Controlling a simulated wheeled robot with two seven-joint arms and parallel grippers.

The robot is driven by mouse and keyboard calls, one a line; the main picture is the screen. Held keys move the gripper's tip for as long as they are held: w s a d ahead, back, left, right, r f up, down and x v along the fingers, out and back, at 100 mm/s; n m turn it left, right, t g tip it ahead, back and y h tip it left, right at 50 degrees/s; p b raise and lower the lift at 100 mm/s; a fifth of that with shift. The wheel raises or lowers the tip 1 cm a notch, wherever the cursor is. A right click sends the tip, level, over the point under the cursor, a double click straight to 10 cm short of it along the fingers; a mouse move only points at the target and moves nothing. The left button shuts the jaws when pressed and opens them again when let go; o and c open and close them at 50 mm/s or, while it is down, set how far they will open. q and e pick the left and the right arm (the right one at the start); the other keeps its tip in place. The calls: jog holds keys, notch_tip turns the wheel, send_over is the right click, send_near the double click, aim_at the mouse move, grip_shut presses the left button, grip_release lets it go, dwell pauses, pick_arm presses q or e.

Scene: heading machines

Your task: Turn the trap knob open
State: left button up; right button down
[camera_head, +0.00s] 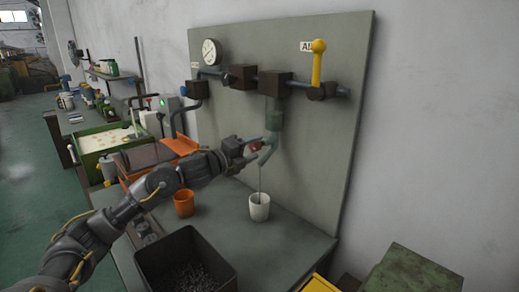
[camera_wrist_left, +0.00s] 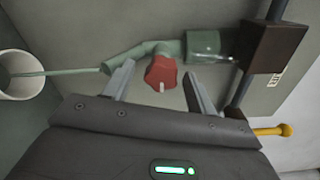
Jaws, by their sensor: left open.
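The red trap knob (camera_wrist_left: 160,72) sits on a green pipe body in the left wrist view, with a pale mark on its face. In the head view the knob (camera_head: 254,147) is partly hidden by my gripper. My left gripper (camera_head: 250,150) is open at the knob. In the left wrist view the knob appears between the two spread fingers of the gripper (camera_wrist_left: 157,74), with gaps on both sides. The green trap (camera_head: 270,143) hangs below the pipe. A thin line runs from its spout to a white cup (camera_head: 259,208). My right gripper is out of view.
A grey panel (camera_head: 235,110) carries a gauge (camera_head: 210,51), dark pipe fittings and a yellow lever (camera_head: 318,62). On the bench stand an orange cup (camera_head: 184,203) and a black bin (camera_head: 178,238) of small metal parts. A green box (camera_head: 410,270) is at lower right.

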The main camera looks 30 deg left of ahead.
pick_arm(q)
jog(key=b+v, duration=0.1)
jog(key=v, duration=0.6)
jog(key=shift+s, duration=0.2)
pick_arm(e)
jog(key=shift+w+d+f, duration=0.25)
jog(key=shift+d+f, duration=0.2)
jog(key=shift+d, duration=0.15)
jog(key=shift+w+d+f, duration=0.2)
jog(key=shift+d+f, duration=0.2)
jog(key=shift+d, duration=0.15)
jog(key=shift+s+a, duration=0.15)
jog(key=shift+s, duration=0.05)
